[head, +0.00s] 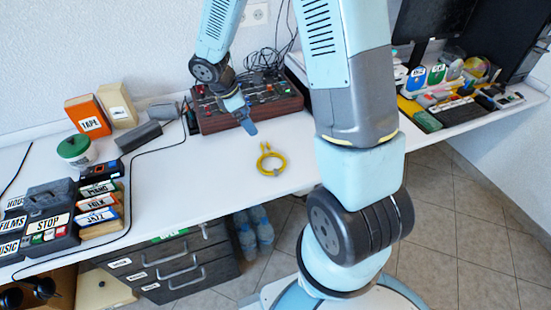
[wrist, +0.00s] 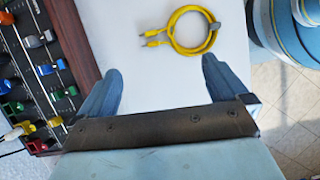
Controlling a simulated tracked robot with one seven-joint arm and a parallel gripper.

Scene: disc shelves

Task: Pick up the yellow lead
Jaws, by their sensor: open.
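The yellow lead (head: 270,163) lies coiled in a ring on the white table, with its two plug ends side by side. In the wrist view the yellow lead (wrist: 188,48) is beyond the fingertips, with a grey tie on its right side and its plugs pointing left. My gripper (head: 245,118) is above the table, behind the lead in the head view and beside the mixer. In the wrist view my gripper (wrist: 162,75) has its two blue fingers wide apart with nothing between them. The lead is apart from both fingers.
A mixer (head: 249,121) in a wooden case stands close to my gripper; it also shows in the wrist view (wrist: 88,35). The table's front edge is near the lead.

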